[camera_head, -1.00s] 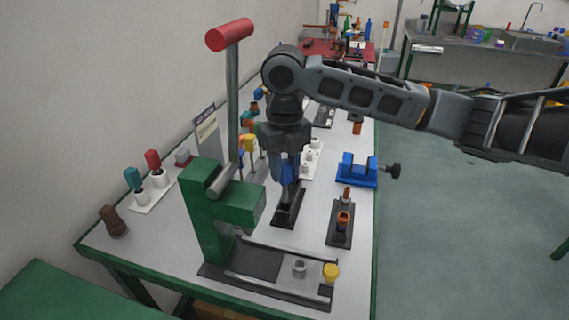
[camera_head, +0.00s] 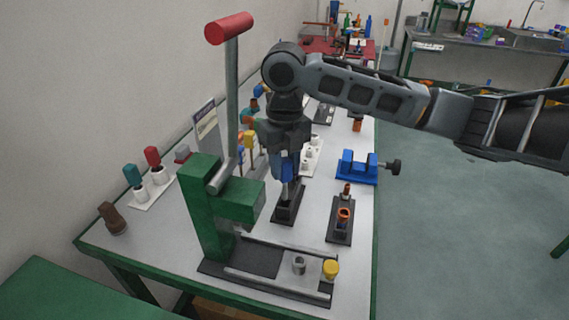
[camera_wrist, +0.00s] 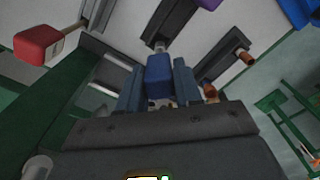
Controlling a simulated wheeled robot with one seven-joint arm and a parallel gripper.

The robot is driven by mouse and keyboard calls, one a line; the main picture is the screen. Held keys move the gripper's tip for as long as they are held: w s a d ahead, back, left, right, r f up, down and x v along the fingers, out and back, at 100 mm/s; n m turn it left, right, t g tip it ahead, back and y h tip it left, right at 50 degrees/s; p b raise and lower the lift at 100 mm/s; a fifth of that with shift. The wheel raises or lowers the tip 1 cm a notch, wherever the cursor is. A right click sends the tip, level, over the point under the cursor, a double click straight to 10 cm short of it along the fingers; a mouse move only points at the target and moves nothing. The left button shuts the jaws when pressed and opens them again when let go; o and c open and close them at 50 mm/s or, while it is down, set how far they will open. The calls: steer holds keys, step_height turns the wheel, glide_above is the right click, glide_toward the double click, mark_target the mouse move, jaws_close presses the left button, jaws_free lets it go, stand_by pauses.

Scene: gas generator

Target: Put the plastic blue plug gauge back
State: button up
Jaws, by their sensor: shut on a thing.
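The blue plug gauge (camera_head: 288,169) has a blue handle with a silver pin pointing down. My gripper (camera_head: 286,165) is shut on the handle, and the gauge is upright over a small black stand (camera_head: 290,212). In the wrist view the blue handle (camera_wrist: 158,77) sits between my fingers, and its silver tip points at the black stand (camera_wrist: 180,22). The pin's lower end meets the stand in the picture; I cannot tell whether it is inside it or just above.
A green press (camera_head: 205,205) with a red-ended lever (camera_head: 229,28) stands close at the left front. A black stand (camera_head: 340,232) with orange-brown parts is to the right. A blue vise-like fixture (camera_head: 357,168) is farther right. Several coloured-handled tools stand behind.

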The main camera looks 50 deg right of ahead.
mark_target(284, 183)
steer(key=shift+f, duration=0.3)
stand_by(0.4)
steer(key=shift+f+b, duration=0.35)
steer(key=shift+b, duration=0.15)
steer(key=shift+f+b, duration=1.6)
steer(key=shift+f, duration=0.55)
steer(key=o, duration=1)
steer(key=shift+r, duration=0.1)
step_height(284, 183, up, 8)
steer(key=shift+f, duration=0.15)
